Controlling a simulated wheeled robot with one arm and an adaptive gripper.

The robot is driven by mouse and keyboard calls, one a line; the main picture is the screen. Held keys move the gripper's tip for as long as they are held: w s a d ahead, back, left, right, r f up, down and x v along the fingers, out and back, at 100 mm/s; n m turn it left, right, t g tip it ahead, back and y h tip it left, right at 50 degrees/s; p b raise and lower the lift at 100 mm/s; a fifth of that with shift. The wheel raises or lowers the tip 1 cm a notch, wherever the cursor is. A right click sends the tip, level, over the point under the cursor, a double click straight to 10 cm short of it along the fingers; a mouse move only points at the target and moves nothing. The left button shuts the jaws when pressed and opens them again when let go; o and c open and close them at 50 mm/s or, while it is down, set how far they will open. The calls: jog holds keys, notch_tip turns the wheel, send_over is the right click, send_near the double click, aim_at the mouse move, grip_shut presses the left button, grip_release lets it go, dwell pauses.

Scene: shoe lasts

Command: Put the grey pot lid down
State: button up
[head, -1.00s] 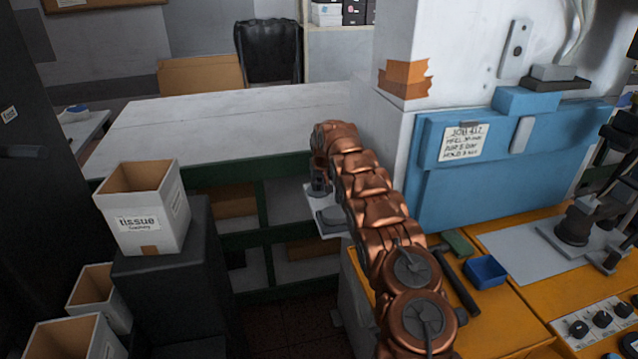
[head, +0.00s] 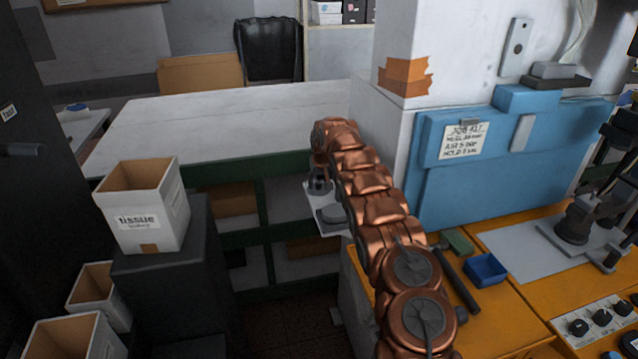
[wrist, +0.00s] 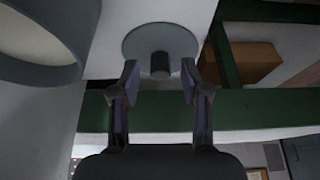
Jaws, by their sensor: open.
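The grey pot lid (wrist: 136,42) is a flat round disc with a dark knob (wrist: 160,66) at its middle. In the wrist view it lies on a pale surface (wrist: 103,62). My gripper (wrist: 160,78) is open, with one finger on each side of the knob and a gap to both. In the head view my gripper (head: 319,184) is small and dark, low over a small light shelf (head: 325,230), partly behind my copper arm. The lid is hard to make out there.
A large round grey vessel (wrist: 70,72) with a pale inside stands left of the lid in the wrist view. Green shelving (head: 232,241) is behind the small shelf. A tissue box (head: 150,225) stands on a dark cabinet to the left. An orange bench (head: 530,300) is right.

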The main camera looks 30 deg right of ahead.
jog(key=b+v, duration=0.3)
jog(key=v, duration=0.9)
jog(key=s+a+r+g, duration=0.2)
jog(key=s+a+r, duration=0.3)
jog(key=s+a, duration=0.5)
jog(key=s+a+f+n+g, duration=0.1)
jog(key=s+a, duration=0.5)
jog(key=s, duration=0.9)
jog(key=s+a+f+n+g, duration=0.1)
jog(key=s+a, duration=0.5)
jog(key=s, duration=1)
jog(key=s+a+f+g+y, duration=0.1)
jog(key=s+a, duration=0.5)
jog(key=s, duration=1)
notch_tip(320, 180, down, 2)
jog(key=shift+f+n+g, duration=0.2)
jog(key=shift+n+g, duration=0.2)
jog(key=shift+g, duration=0.2)
